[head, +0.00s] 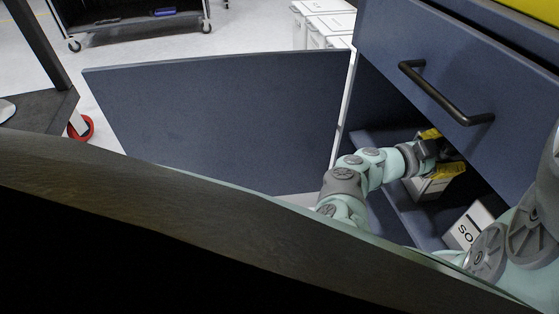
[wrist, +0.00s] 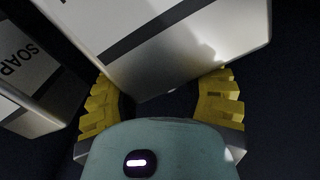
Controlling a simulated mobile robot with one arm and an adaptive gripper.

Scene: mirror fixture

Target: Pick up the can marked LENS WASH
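My gripper (wrist: 160,92) has its two yellow ridged fingers spread wide inside the open cabinet. A large white container with a dark stripe (wrist: 185,45) fills the view just beyond and above the fingers; I cannot tell whether they touch it. Its lettering is out of view, so I cannot confirm that it is the LENS WASH can. In the head view, my gripper (head: 440,152) is at a pale container (head: 430,188) on the cabinet shelf, which is partly hidden by the fingers. No LENS WASH label is readable in either view.
A white container marked SOAP (wrist: 22,70) stands left of the fingers; in the head view a white container (head: 470,226) shows "SO". The drawer with a black handle (head: 445,95) is above my arm. The open cabinet door (head: 215,120) stands to the left.

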